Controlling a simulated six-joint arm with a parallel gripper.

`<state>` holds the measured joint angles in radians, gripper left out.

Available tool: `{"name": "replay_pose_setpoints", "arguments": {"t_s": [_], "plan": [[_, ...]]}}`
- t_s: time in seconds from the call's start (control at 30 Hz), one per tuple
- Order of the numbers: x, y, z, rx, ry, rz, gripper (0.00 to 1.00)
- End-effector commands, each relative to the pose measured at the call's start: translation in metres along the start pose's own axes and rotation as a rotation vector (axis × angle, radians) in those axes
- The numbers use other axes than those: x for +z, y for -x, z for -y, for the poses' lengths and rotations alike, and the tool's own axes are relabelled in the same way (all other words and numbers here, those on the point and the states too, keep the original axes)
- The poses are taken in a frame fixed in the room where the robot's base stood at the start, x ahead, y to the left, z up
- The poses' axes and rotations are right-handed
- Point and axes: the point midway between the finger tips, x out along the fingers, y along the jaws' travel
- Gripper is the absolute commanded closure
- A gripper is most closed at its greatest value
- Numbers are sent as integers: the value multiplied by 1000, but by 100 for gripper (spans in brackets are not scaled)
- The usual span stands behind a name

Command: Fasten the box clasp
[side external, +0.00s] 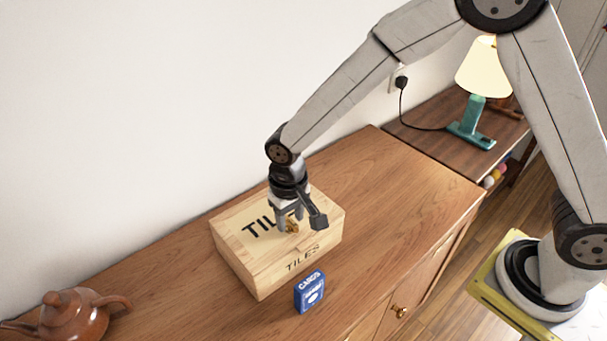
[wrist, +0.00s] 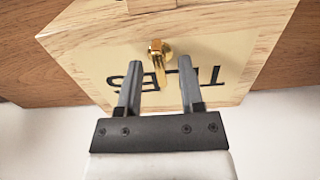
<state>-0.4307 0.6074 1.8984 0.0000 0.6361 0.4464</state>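A pale wooden box (side external: 262,270) marked TILES on its lid and front sits on the cabinet with its lid down. Its lid fills much of the wrist view (wrist: 95,62). A small brass clasp (side external: 293,228) shows near the front part of the lid; in the wrist view the clasp (wrist: 158,50) has a round base and a narrow arm pointing down the picture. I cannot tell whether it is engaged. My gripper (side external: 290,226) points down over the lid. In the wrist view my gripper (wrist: 158,67) is open, its fingers apart on either side of the clasp. Contact is unclear.
A blue card box (side external: 310,291) stands close in front of the wooden box. A brown teapot (side external: 72,315) is at the far left of the cabinet (side external: 375,185). A lamp (side external: 478,100) stands on the lower side table at the right. The cabinet top right of the box is clear.

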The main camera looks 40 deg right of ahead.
Motion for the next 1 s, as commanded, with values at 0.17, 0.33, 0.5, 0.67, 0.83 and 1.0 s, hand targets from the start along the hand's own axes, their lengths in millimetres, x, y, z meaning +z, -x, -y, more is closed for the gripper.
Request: {"name": "replay_pose_setpoints", "arguments": {"t_s": [0.17,0.33,0.5,0.67,0.83,1.0], "plan": [[0,3,0,0,0,-1,51],[-1,15,0,-1,0,-3,51],[-1,34,0,-1,0,-3,51],[-1,54,0,-2,0,-4,51],[0,71,0,-1,0,-2,51],[0,78,0,0,0,0,51]]}}
